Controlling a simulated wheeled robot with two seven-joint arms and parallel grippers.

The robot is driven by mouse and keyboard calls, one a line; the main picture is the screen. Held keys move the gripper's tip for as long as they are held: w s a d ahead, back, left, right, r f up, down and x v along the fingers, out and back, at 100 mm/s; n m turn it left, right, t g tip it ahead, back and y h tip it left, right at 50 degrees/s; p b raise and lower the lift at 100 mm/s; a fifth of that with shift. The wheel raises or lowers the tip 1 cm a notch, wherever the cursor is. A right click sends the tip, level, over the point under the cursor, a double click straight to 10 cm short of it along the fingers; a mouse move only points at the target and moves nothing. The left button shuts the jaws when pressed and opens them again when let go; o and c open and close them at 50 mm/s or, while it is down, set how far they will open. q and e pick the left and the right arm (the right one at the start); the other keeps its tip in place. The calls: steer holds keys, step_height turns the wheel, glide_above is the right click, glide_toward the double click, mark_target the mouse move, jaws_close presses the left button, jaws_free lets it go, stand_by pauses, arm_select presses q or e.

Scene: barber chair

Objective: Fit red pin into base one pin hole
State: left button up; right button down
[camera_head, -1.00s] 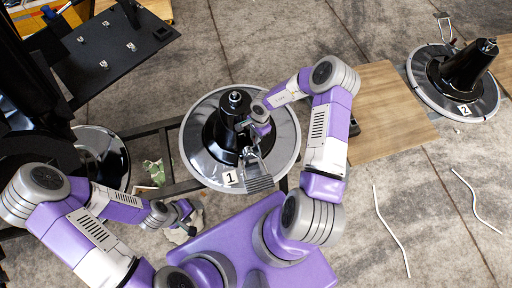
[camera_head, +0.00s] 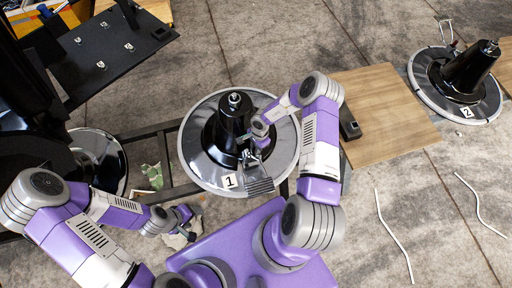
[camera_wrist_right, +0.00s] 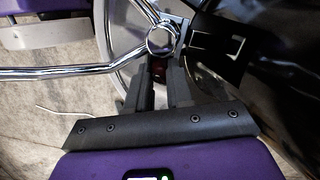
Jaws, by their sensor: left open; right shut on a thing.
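Base one (camera_head: 190,140) is the round chair base with a black column (camera_head: 222,125) and a "1" label, in the middle of the head view. My right gripper (camera_head: 249,142) is at the right side of its column, above the pedal. In the right wrist view the right gripper (camera_wrist_right: 160,75) is shut on a small dark red piece, the red pin (camera_wrist_right: 158,70), mostly hidden between the fingers. A chrome round end (camera_wrist_right: 162,39) lies just beyond the fingertips. The pin hole cannot be made out. My left gripper (camera_head: 188,222) is open and empty, left of and below base one.
A second base (camera_head: 425,90) labelled "2" stands at the far right. A wooden board (camera_head: 385,115) lies between the bases. Two white rods (camera_head: 393,235) lie on the floor at right. A black plate (camera_head: 100,55) is at upper left.

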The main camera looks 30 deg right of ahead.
steer(key=c, duration=1)
jaws_free()
steer(key=shift+f, duration=0.1)
step_height(320, 180, up, 12)
steer(key=d+p, duration=0.2)
steer(key=p, duration=0.2)
steer(key=s+a+n, duration=0.4)
steer(key=s+a, duration=0.1)
steer(key=a, duration=0.1)
steer(key=s+a+n+y, duration=0.1)
steer(key=s+a+n, duration=0.4)
steer(key=a, duration=0.1)
steer(key=s+a+n+y, duration=0.1)
steer(key=s+a+n, duration=0.3)
steer(key=s+a, duration=0.2)
steer(key=shift+a+f+n+t, duration=0.1)
steer(key=shift+f+n+t, duration=0.05)
steer(key=shift+n+t, duration=0.15)
